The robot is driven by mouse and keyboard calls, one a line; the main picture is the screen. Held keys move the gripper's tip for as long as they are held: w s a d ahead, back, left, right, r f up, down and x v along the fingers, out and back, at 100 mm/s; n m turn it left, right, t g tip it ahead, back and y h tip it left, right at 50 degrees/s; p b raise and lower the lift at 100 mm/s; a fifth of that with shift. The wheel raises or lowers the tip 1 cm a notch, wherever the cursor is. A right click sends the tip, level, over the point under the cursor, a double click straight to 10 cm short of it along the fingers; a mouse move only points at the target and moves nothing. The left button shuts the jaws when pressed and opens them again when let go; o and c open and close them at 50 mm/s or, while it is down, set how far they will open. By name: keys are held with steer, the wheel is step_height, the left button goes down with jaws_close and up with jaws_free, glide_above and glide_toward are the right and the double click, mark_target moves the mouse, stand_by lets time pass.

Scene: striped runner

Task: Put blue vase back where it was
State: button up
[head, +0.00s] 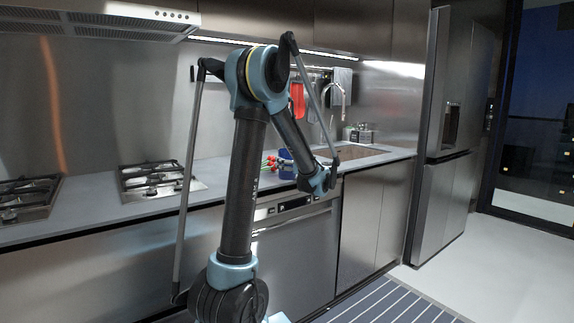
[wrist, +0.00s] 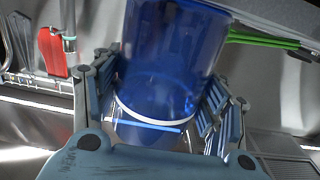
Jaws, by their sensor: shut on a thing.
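The blue vase (wrist: 170,60) is a glossy, translucent dark-blue cylinder with a pale ring near its lower end in the wrist view. My gripper (wrist: 160,100) is shut on it, one jointed finger on each side. In the head view the blue vase (head: 286,165) shows small beside my gripper (head: 303,172), at the counter near the sink. My arm partly hides the grasp there. I cannot tell whether the vase touches the counter.
Red and green things (head: 268,161) are just left of the vase; green stems (wrist: 265,40) show in the wrist view. The sink (head: 358,152) is to the right, a gas hob (head: 155,180) to the left. Red utensils (head: 297,98) hang behind.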

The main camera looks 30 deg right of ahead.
steer(key=o, duration=1.9)
steer(key=shift+c, duration=0.2)
